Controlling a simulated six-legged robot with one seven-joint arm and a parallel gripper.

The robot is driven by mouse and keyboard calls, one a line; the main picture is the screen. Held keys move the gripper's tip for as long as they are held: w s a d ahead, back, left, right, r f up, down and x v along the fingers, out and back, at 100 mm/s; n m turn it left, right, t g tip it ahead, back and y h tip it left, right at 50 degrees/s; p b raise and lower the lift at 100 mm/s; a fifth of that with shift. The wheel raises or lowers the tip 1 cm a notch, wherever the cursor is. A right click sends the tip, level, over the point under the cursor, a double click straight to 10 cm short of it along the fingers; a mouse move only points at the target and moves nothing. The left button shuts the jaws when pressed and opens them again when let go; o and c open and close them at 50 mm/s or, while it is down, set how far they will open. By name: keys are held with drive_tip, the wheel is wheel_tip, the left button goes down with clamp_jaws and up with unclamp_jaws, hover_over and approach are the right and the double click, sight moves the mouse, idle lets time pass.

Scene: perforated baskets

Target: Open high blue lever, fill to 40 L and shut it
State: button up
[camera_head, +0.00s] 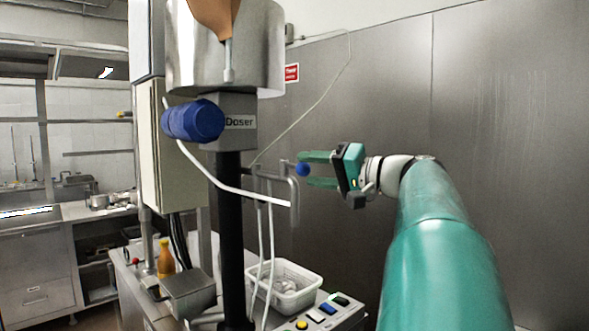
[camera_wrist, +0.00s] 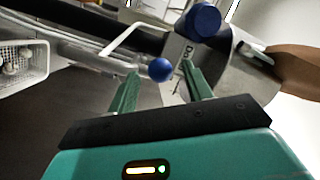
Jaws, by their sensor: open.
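A steel hopper (camera_head: 270,55) stands on a block labelled "Doser" (camera_head: 240,122), atop a black column. A small blue ball knob (camera_head: 302,169), likely the lever's, is to the right of a grey bracket. My gripper (camera_head: 308,170) is open, its green fingers above and below the knob. In the wrist view, the knob (camera_wrist: 160,69) shows between the open fingertips (camera_wrist: 158,78). I cannot tell whether they touch it. A larger blue cylinder (camera_head: 193,120) projects from the block's left side. I see no readable litre display.
A white perforated basket (camera_head: 300,290) sits on the bench below. A box with coloured buttons (camera_head: 322,315) is at the front. An orange bottle (camera_head: 166,260) and a metal box (camera_head: 188,290) stand left of the column. A steel wall is behind my arm.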

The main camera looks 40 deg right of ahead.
sight(294, 166)
drive_tip(key=shift+x, duration=2.35)
clamp_jaws()
